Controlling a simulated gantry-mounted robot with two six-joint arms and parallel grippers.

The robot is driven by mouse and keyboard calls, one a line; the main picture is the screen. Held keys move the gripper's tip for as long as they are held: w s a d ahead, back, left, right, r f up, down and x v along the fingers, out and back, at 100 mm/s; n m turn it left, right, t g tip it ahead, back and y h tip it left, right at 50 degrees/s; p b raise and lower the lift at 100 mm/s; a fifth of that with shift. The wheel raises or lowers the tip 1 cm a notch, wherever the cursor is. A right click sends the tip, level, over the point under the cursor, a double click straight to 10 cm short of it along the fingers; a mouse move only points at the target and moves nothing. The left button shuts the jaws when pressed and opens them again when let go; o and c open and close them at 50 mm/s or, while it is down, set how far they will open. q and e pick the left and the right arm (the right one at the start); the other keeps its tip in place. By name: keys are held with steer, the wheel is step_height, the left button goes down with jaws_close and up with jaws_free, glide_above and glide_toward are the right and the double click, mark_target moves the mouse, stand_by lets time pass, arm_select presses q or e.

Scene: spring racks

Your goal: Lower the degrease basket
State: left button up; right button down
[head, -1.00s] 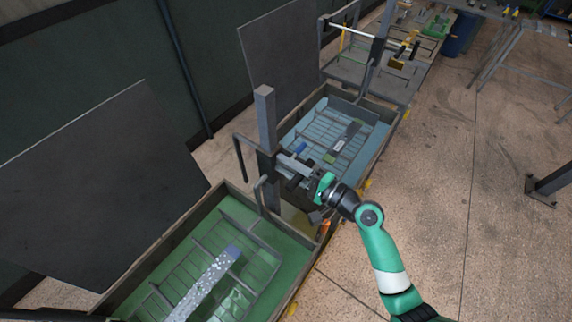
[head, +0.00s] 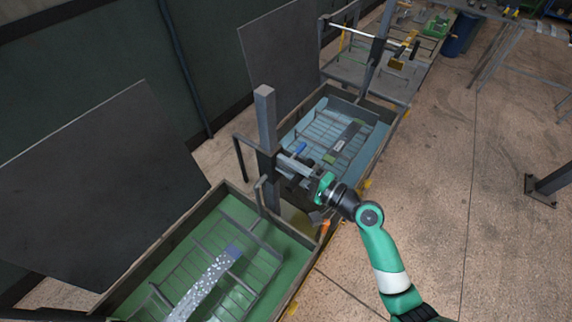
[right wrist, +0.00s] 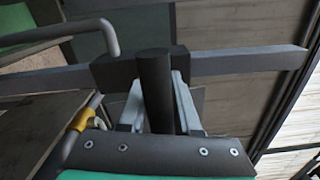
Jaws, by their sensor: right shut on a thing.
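My right gripper (head: 302,172) is shut on a dark round handle (right wrist: 154,90) on the carriage of a grey upright post (head: 265,125). In the right wrist view the two fingers sit on either side of the handle. The post stands between two open tanks. A wire basket (head: 315,128) lies in the blue-liquid tank (head: 377,152), with a grey and green piece in it. Another wire basket (head: 262,245) lies in the green-liquid tank (head: 285,290), with a speckled bar in it. I cannot tell which is the degrease basket. My left gripper is not in view.
Dark raised panels (head: 95,190) stand along the left side of the tanks. Another post with a crossbar (head: 355,35) stands at the back. The concrete floor (head: 450,180) to the right is mostly clear.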

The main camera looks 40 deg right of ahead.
steer(key=shift+f, duration=0.1)
stand_by(0.3)
step_height(320, 180, down, 16)
steer(key=b, duration=1.3)
steer(key=shift+f+b, duration=0.1)
steer(key=shift+b, duration=0.25)
steer(key=shift+f, duration=0.25)
steer(key=c, duration=0.8)
jaws_free()
steer(key=shift+o, duration=0.7)
steer(key=shift+r, duration=0.15)
steer(key=shift+s, duration=0.1)
glide_toward(277, 191)
steer(key=s, duration=0.2)
steer(key=s+d, duration=0.1)
steer(key=s, duration=0.2)
steer(key=shift+s+p, duration=0.1)
steer(key=shift+p, duration=0.2)
